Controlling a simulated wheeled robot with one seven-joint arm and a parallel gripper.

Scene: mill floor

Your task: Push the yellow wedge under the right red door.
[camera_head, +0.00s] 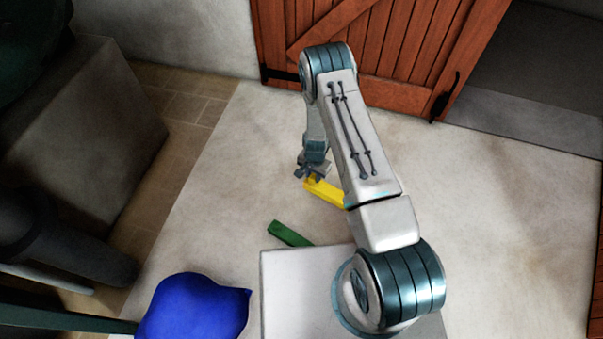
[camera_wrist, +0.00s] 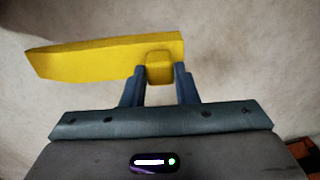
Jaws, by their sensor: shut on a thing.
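The yellow wedge (camera_wrist: 95,58) lies across the top of the wrist view, its thin end to the left. My gripper (camera_wrist: 159,72) is shut on a small yellow block at the wedge's thick end. In the head view the yellow wedge (camera_head: 326,192) shows beside my gripper (camera_head: 312,172), partly hidden by my arm. Whether it touches the floor I cannot tell. One red plank door (camera_head: 390,45) stands at the top of the head view, with a dark handle near its right edge. Part of another red door (camera_head: 598,270) shows at the right edge.
A green bar (camera_head: 289,233) lies on the floor near my base. A blue rounded object (camera_head: 195,308) is at the lower left. Grey blocky machinery (camera_head: 90,130) fills the left side. Pale floor is clear between my gripper and the plank door, and to the right.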

